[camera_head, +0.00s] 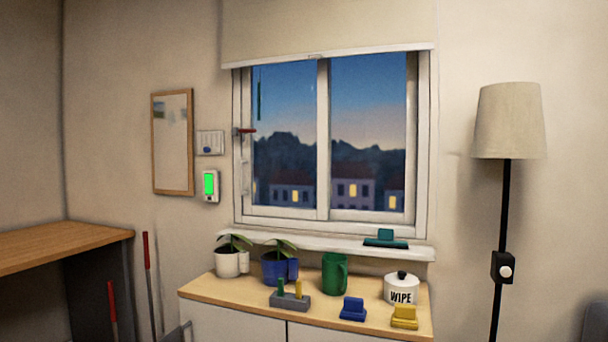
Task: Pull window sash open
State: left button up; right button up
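The window (324,140) is in the middle of the head view, in a white frame. Its sash (322,150) looks shut, with two panes meeting at a vertical bar. A red-tipped handle (245,131) sits on the left side of the frame, and a pale vertical grip (245,178) is below it. A roller blind (325,28) covers the top of the window. Neither of my grippers shows in this view.
A cabinet (240,299) under the sill (330,243) bears potted plants (228,262), a green mug (335,274), a white WIPE pot (402,290) and small coloured blocks. A floor lamp (507,125) stands right. A wooden desk (55,245) is at left.

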aim_at(246, 165)
jog(key=u, duration=0.8)
jog(key=i, duration=0.65)
jog(key=u, duration=1.05)
jog(key=i, duration=1)
jog(key=z, duration=0.8)
jog(key=i, duration=0.95)
jog(key=z, duration=0.9)
